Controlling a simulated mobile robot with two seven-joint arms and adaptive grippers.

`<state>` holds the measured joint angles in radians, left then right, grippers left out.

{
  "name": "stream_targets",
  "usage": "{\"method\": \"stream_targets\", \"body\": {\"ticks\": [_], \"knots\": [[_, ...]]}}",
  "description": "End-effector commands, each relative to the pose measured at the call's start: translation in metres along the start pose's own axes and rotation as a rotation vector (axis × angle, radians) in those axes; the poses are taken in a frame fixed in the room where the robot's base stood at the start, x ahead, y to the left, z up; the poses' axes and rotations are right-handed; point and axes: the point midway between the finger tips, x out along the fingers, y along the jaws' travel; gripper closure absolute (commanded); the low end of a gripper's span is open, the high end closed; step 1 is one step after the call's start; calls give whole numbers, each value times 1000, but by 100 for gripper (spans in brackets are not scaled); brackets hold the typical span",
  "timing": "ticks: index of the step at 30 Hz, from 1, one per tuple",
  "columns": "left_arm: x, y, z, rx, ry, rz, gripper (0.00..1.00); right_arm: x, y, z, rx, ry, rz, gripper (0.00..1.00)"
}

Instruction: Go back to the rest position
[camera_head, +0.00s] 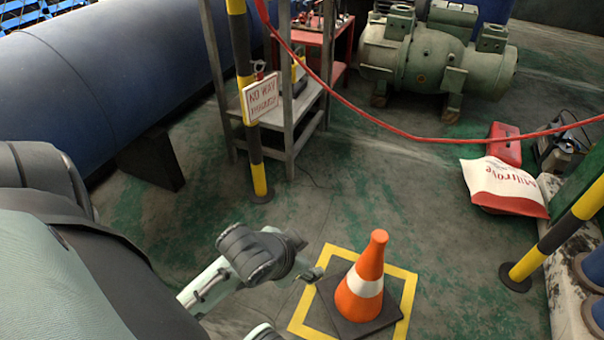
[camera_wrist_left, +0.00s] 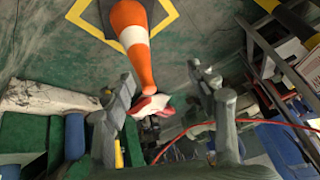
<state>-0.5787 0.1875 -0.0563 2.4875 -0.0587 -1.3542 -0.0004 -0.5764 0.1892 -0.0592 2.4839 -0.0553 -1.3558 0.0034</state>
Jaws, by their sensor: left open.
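My left gripper (camera_head: 307,258) reaches in from the left in the head view, low over the floor and just left of the orange and white traffic cone (camera_head: 362,285). The cone stands upright on its dark square base inside a yellow floor square (camera_head: 412,285). In the left wrist view, my left gripper (camera_wrist_left: 162,76) has its two fingers spread wide with nothing held. The cone (camera_wrist_left: 133,25) shows upside down there, its tip lined up between the fingers. I cannot tell the exact gap to the cone. My right gripper is not seen.
A yellow-black post (camera_head: 247,90) carries a warning sign (camera_head: 262,98) and a red rope (camera_head: 375,118). Another striped post (camera_head: 560,235) stands at right near a red-white bag (camera_head: 503,187). A large blue tank (camera_head: 110,80) and a green compressor (camera_head: 435,60) stand behind.

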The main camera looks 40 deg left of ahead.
Motion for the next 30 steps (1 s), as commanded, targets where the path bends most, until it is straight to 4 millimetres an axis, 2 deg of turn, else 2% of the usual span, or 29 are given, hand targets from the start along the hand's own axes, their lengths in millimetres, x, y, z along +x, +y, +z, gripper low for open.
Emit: {"method": "stream_targets", "body": {"ticks": [13, 17, 22, 30], "knots": [[3, 1, 1, -2, -12, 4, 42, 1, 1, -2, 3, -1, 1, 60], [27, -2, 20, -7, -101, 6, 42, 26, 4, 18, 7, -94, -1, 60], [66, -6, 64, -19, -237, 10, 42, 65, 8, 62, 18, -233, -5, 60], [68, -6, 66, -19, -243, 10, 42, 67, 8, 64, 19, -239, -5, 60]]}}
